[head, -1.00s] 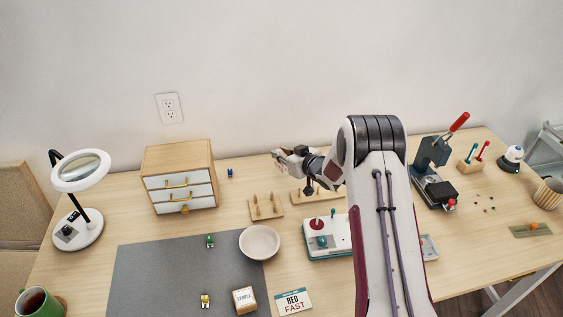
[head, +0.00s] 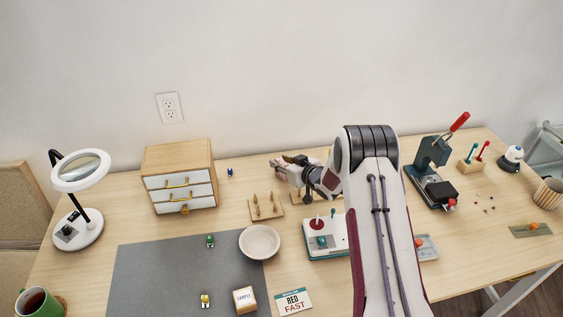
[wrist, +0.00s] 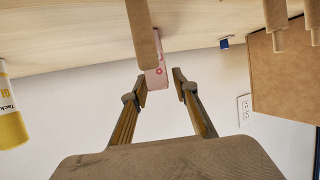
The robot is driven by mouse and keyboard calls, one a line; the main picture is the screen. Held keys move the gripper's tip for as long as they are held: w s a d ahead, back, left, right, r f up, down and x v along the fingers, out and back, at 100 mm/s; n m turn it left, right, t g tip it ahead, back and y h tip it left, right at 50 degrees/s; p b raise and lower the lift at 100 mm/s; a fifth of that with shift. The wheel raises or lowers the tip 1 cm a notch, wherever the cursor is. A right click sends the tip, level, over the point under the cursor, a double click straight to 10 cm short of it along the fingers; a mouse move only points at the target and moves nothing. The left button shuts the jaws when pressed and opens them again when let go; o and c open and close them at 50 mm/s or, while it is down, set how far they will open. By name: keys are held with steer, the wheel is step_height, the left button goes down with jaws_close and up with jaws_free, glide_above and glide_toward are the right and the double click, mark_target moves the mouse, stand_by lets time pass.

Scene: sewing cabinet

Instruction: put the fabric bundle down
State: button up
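In the wrist view, the pink fabric bundle (wrist: 157,70) with a red flower print shows between the fingertips of my gripper (wrist: 161,82). The two fingers stand apart, one on each side of the bundle, and a gap shows on its right side. A light brown wooden piece (wrist: 142,35) covers part of the bundle's left side. In the head view, my gripper (head: 282,164) is at the back of the table, over the pegged boards.
A pegged board (head: 266,209) stands beside my gripper, with the drawer cabinet (head: 180,160) to the left. A blue spool (head: 230,172) lies near the cabinet. A yellow-and-white bottle (wrist: 12,110) shows at left in the wrist view.

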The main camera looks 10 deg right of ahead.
steer(key=shift+r, duration=0.1)
stand_by(0.3)
steer(key=shift+r, duration=0.1)
steer(key=v, duration=1.2)
stand_by(0.3)
stand_by(0.4)
